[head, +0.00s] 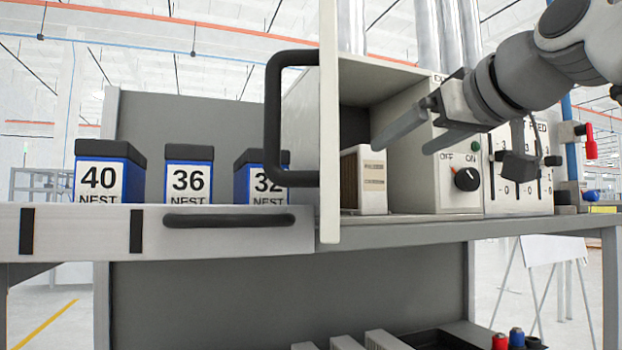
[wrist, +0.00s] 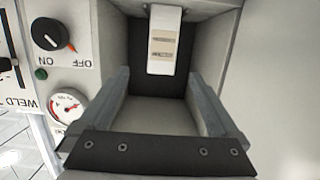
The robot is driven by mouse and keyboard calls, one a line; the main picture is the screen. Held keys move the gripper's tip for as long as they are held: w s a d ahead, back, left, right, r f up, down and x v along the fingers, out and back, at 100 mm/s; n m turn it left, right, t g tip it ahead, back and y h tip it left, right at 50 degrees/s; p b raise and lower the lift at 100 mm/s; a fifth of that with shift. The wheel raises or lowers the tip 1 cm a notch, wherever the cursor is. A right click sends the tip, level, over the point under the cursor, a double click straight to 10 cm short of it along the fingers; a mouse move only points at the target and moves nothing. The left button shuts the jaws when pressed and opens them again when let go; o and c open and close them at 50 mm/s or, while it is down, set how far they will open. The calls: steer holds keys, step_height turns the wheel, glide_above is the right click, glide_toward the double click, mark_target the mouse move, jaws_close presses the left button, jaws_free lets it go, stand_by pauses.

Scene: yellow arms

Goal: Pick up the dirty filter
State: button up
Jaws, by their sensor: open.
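The filter (head: 363,180) is a pale beige block with a ribbed side and two brownish label patches. It stands upright inside the open grey cabinet (head: 425,165), near the opening's left side. In the wrist view, where the panel text is upside down, the filter (wrist: 164,50) shows at the top centre, beyond the fingers. My gripper (head: 399,148) is open and empty at the cabinet opening, to the right of and a little above the filter. In the wrist view my gripper (wrist: 160,74) has its two grey fingers spread wide, apart from the filter.
The cabinet door (head: 330,120) stands open, nearly edge-on, with a black handle (head: 275,120) on its left. A black ON/OFF knob (head: 467,179) is on the panel right of the opening. Several blue nest boxes (head: 188,172) stand left, behind a drawer front (head: 80,232).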

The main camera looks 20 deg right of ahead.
mark_target(375, 164)
steer(key=w+p, duration=0.1)
steer(key=w, duration=0.2)
steer(key=w+f, duration=0.1)
steer(key=w, duration=0.3)
steer(key=w+f+p, duration=0.1)
steer(key=w, duration=0.3)
steer(key=shift+w+a+f+p, duration=0.1)
steer(key=shift+a+f+p, duration=0.15)
steer(key=shift+p, duration=0.1)
steer(key=w, duration=0.1)
steer(key=w+p, duration=0.1)
steer(key=w, duration=0.1)
steer(key=w+p, duration=0.1)
steer(key=shift+w+a+f, duration=0.25)
steer(key=shift+f, duration=0.05)
steer(key=shift+w+f, duration=0.15)
steer(key=shift+w, duration=0.2)
jaws_close()
